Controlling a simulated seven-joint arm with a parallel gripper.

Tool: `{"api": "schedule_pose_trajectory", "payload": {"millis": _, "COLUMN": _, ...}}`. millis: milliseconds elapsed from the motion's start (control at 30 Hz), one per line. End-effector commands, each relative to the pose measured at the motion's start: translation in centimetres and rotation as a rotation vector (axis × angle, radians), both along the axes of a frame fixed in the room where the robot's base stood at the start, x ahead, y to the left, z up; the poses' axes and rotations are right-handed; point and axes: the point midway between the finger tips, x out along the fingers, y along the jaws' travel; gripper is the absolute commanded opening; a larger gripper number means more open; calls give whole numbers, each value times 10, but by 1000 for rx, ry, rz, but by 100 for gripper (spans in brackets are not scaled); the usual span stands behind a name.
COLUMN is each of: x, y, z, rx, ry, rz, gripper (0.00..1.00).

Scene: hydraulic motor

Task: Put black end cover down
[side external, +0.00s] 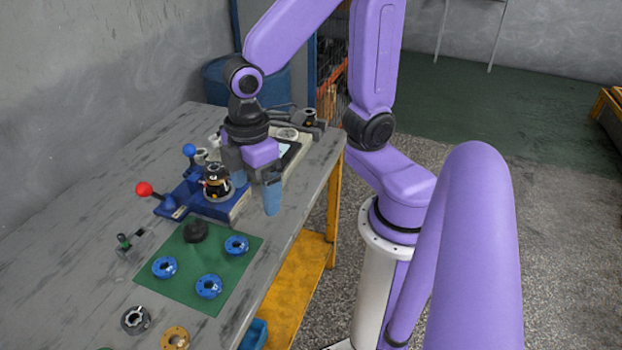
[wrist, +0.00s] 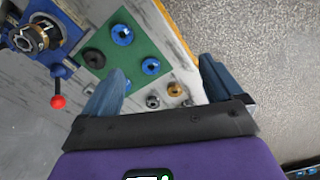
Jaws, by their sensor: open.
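The black end cover (side external: 196,231) rests on the green mat (side external: 225,297), at the mat's far corner. It also shows in the wrist view (wrist: 94,58), dark and round, left of my fingers. My gripper (side external: 254,187) is open and empty, above the table's right side near the blue fixture. It stands apart from the cover. In the wrist view my gripper's two blue fingers (wrist: 161,78) are spread wide with nothing between them.
Three blue flanged parts (side external: 209,286) share the mat. A blue fixture (side external: 190,199) holds a black motor body (side external: 216,182), with red-knobbed (side external: 144,189) and blue-knobbed (side external: 189,150) levers. A brass ring (side external: 174,338) and a dark ring (side external: 135,319) lie nearer the camera.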

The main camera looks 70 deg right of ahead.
Motion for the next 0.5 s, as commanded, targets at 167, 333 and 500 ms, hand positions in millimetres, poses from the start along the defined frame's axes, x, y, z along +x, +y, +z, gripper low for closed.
{"api": "schedule_pose_trajectory", "payload": {"millis": 167, "x": -54, "y": -17, "z": 10, "rx": 11, "ry": -3, "rz": -7, "gripper": 93}}
{"api": "schedule_pose_trajectory", "payload": {"millis": 333, "x": -83, "y": -31, "z": 13, "rx": 13, "ry": -1, "rz": -17, "gripper": 93}}
{"api": "schedule_pose_trajectory", "payload": {"millis": 500, "x": -93, "y": -36, "z": 13, "rx": 11, "ry": 0, "rz": -22, "gripper": 93}}
